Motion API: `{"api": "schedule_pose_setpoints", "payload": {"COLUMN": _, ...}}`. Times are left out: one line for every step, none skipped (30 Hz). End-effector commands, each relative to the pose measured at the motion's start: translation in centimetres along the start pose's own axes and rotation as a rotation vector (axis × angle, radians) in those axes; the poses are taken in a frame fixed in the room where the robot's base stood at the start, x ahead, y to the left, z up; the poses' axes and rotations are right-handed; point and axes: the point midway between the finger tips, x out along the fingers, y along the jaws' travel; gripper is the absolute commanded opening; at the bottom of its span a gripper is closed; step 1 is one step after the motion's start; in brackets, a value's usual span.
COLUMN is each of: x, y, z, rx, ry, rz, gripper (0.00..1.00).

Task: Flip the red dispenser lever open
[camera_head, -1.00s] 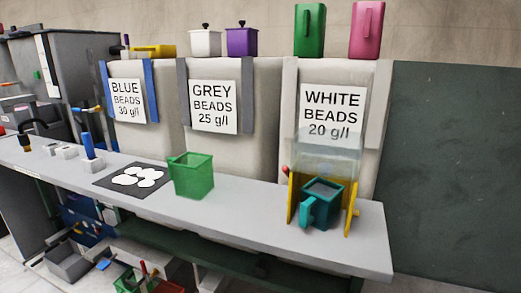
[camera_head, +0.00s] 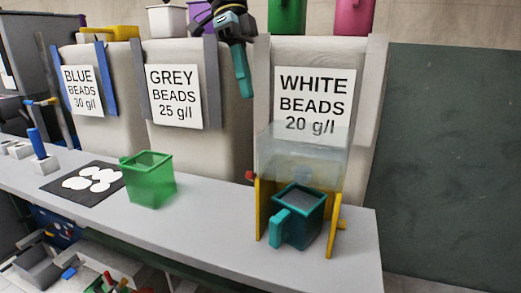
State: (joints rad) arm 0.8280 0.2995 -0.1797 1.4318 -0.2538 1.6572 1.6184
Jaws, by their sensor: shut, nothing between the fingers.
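The dispenser has a clear hopper (camera_head: 300,155) on a yellow frame (camera_head: 262,212) at the right end of the grey bench. A small red knob (camera_head: 250,176), which looks like the end of the red lever, sticks out at the left of the frame's top. The rest of the lever is hidden, so its position cannot be told. A teal jug (camera_head: 297,220) stands inside the frame under the hopper. My gripper (camera_head: 243,92) hangs in from the top, pointing down, with teal fingers shut and empty. In the picture it is above the red knob, clearly apart from it.
A green container (camera_head: 148,180) and a black mat with white discs (camera_head: 57,190) are on the bench (camera_head: 215,216) left of the dispenser. Behind stand bead bins labelled blue, grey (camera_head: 173,97) and white (camera_head: 315,100). The bench between green container and dispenser is clear.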

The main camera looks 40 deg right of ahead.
Motion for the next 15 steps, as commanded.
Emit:
{"api": "schedule_pose_setpoints", "payload": {"x": 0.7, "y": 0.1, "z": 0.0, "rx": -0.002, "ry": 0.000, "rz": 0.003, "gripper": 0.00}}
{"api": "schedule_pose_setpoints", "payload": {"x": 1.1, "y": 0.1, "z": 0.1, "rx": -0.003, "ry": 0.000, "rz": 0.003, "gripper": 0.00}}
{"api": "schedule_pose_setpoints", "payload": {"x": 1.8, "y": 0.1, "z": 0.1, "rx": -0.004, "ry": -0.001, "rz": 0.004, "gripper": 0.00}}
{"api": "schedule_pose_setpoints", "payload": {"x": 2.4, "y": 0.1, "z": 0.1, "rx": -0.004, "ry": -0.001, "rz": 0.004, "gripper": 0.00}}
{"api": "schedule_pose_setpoints", "payload": {"x": 3.0, "y": 0.1, "z": 0.1, "rx": -0.004, "ry": -0.001, "rz": 0.004, "gripper": 0.00}}
{"api": "schedule_pose_setpoints", "payload": {"x": 3.8, "y": 0.1, "z": 0.1, "rx": -0.005, "ry": -0.001, "rz": 0.004, "gripper": 0.00}}
{"api": "schedule_pose_setpoints", "payload": {"x": 4.5, "y": 0.2, "z": 0.1, "rx": -0.005, "ry": -0.001, "rz": 0.005, "gripper": 0.00}}
{"api": "schedule_pose_setpoints", "payload": {"x": 5.1, "y": 0.1, "z": 0.1, "rx": -0.005, "ry": -0.001, "rz": 0.004, "gripper": 0.00}}
{"api": "schedule_pose_setpoints", "payload": {"x": 5.9, "y": 0.1, "z": 0.1, "rx": -0.005, "ry": -0.001, "rz": 0.004, "gripper": 0.00}}
{"api": "schedule_pose_setpoints", "payload": {"x": 6.6, "y": 0.2, "z": 0.1, "rx": -0.005, "ry": -0.001, "rz": 0.005, "gripper": 0.00}}
{"api": "schedule_pose_setpoints", "payload": {"x": 7.2, "y": 0.1, "z": 0.1, "rx": -0.005, "ry": -0.002, "rz": 0.004, "gripper": 0.00}}
{"api": "schedule_pose_setpoints", "payload": {"x": 8.0, "y": 0.1, "z": 0.1, "rx": -0.005, "ry": -0.001, "rz": 0.004, "gripper": 0.00}}
{"api": "schedule_pose_setpoints", "payload": {"x": 8.6, "y": 0.1, "z": 0.1, "rx": -0.006, "ry": -0.001, "rz": 0.004, "gripper": 0.00}}
{"api": "schedule_pose_setpoints", "payload": {"x": 9.1, "y": 0.1, "z": 0.1, "rx": -0.007, "ry": -0.001, "rz": 0.003, "gripper": 0.00}}
{"api": "schedule_pose_setpoints", "payload": {"x": 9.7, "y": 0.3, "z": 0.2, "rx": -0.008, "ry": -0.001, "rz": 0.003, "gripper": 0.00}}
